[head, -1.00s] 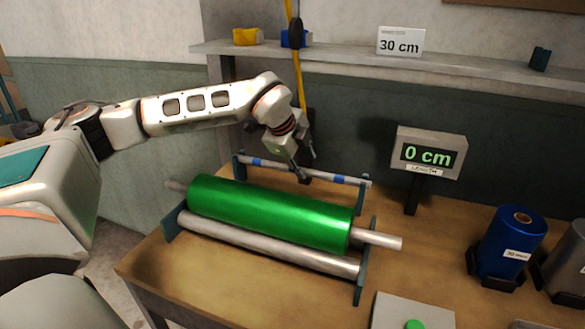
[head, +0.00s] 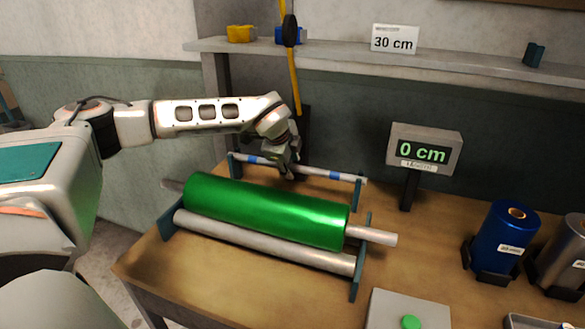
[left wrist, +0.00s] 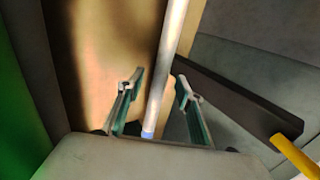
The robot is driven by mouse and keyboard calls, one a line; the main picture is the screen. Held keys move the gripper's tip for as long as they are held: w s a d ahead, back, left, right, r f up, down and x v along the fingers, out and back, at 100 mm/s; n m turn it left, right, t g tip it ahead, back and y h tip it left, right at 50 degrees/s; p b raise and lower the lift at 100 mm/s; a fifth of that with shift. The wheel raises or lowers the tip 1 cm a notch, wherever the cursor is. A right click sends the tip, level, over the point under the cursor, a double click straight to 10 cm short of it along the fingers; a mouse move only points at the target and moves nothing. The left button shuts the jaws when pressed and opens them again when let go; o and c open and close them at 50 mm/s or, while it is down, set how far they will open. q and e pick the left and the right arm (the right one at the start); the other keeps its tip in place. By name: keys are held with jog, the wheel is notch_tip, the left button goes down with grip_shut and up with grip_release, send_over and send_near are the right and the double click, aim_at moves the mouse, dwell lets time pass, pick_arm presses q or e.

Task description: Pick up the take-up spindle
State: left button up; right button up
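The take-up spindle (head: 316,171) is a thin silver rod with blue bands. It lies across teal end brackets behind the big green roll (head: 265,212). In the left wrist view the spindle (left wrist: 169,70) runs down between my fingers, with a blue band near the palm. My left gripper (head: 288,174) is at the spindle, near its middle. In the left wrist view its two teal fingers (left wrist: 158,88) are open, one on each side of the rod, with gaps showing. The head view does not show the fingers clearly. My right gripper is not in view.
A silver roller (head: 265,243) lies in front of the green roll. A display (head: 424,150) reading 0 cm stands to the right. A blue roll (head: 505,238) stands farther right. A shelf (head: 345,54) with a 30 cm card (head: 395,38) runs behind.

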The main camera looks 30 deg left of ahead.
pick_arm(q)
grip_shut()
jog(key=shift+r, duration=0.1)
